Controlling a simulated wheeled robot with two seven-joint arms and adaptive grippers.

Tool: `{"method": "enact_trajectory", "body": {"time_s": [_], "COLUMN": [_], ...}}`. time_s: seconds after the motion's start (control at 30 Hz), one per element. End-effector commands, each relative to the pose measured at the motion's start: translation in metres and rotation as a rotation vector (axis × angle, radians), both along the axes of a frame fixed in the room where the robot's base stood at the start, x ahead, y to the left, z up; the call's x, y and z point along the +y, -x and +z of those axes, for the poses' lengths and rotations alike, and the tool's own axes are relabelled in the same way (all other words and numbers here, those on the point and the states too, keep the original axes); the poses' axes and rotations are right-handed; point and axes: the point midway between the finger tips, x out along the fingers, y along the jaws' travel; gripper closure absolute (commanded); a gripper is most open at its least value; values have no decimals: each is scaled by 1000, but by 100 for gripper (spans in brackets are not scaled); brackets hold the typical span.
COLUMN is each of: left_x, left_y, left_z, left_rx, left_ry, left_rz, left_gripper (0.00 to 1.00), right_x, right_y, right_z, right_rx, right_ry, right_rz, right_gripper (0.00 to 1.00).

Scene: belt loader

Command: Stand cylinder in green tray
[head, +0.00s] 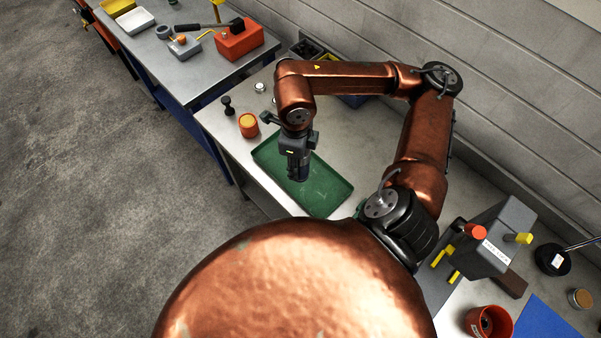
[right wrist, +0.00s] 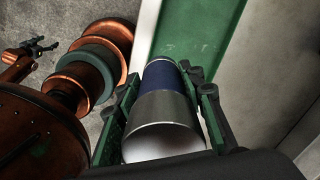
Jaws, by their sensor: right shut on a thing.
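The green tray (head: 325,189) lies on the grey bench in the head view, and part of its floor shows in the right wrist view (right wrist: 200,40). My right gripper (head: 298,160) points down over the tray. In the right wrist view its fingers (right wrist: 160,112) are shut on both sides of a silver and dark blue cylinder (right wrist: 162,107). The cylinder's blue end points away from the wrist, towards the tray. It looks about upright in the head view (head: 299,175). I cannot tell whether its lower end touches the tray. A small dark forked part (right wrist: 36,46) may be my left gripper.
An orange round container (head: 248,126) and a dark peg-like object (head: 227,105) stand left of the tray. A grey fixture with yellow handles (head: 495,236), a red cup (head: 488,322) and a blue mat (head: 541,318) are at right. Another bench (head: 190,78) stands behind, at left.

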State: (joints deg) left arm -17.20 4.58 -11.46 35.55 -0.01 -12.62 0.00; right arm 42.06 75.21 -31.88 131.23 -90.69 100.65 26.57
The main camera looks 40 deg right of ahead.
Motion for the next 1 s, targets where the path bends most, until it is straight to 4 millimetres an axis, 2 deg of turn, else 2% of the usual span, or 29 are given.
{"method": "enact_trajectory", "body": {"time_s": [0.7, 1.0], "left_x": [0, 0], "left_y": [0, 0], "left_z": [-7, -9], "left_rx": [0, 1], "left_ry": [0, 0], "left_rz": [0, 0], "left_gripper": [40, 40], "right_x": [-22, -29], "right_y": [51, 68], "right_z": [-19, -24], "right_rx": [2, 1], "right_ry": [2, 2], "right_rz": [-990, -1323], "right_gripper": [100, 100]}}
